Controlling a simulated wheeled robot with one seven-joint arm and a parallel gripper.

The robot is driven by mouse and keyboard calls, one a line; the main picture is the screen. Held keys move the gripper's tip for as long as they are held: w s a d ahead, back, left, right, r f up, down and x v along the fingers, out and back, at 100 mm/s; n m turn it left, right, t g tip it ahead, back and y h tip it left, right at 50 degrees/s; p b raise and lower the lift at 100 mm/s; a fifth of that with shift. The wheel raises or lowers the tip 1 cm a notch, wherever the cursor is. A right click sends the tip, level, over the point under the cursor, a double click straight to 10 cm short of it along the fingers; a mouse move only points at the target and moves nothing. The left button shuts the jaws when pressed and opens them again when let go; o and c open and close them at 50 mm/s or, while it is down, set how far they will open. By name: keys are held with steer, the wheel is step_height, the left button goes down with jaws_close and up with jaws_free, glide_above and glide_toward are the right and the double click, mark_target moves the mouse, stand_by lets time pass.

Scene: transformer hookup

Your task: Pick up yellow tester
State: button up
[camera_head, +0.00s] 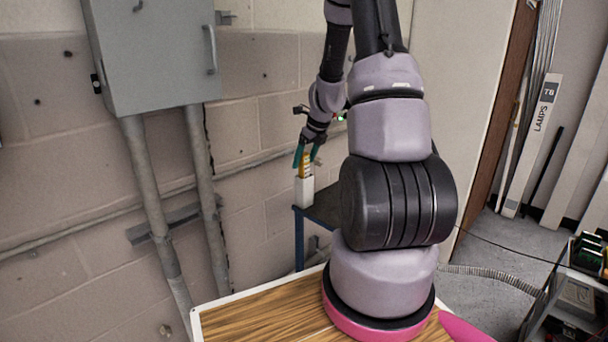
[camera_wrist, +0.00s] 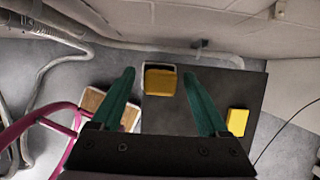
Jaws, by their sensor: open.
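A yellow tester (camera_head: 304,164) stands upright in a white holder (camera_head: 304,190) on a small dark table. In the wrist view the tester's yellow top (camera_wrist: 160,82) shows inside the white holder's rim (camera_wrist: 145,80). My gripper (camera_head: 307,155) is open, with its green fingers pointing down on either side of the tester's upper part in the head view. In the wrist view my gripper (camera_wrist: 159,75) has one fingertip left and one right of the tester, with visible gaps. I cannot tell how deep the fingers reach beside it.
Another yellow block (camera_wrist: 237,121) lies on the right part of the dark table (camera_wrist: 215,140). A brick wall (camera_head: 250,100) stands close behind the table. A grey cabinet (camera_head: 155,50) with conduits hangs at left. A cart of equipment (camera_head: 580,295) stands at the right.

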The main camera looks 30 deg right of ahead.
steer(key=shift+w+f, duration=0.15)
steer(key=shift+f, duration=0.2)
steer(key=shift+c, duration=0.3)
jaws_close()
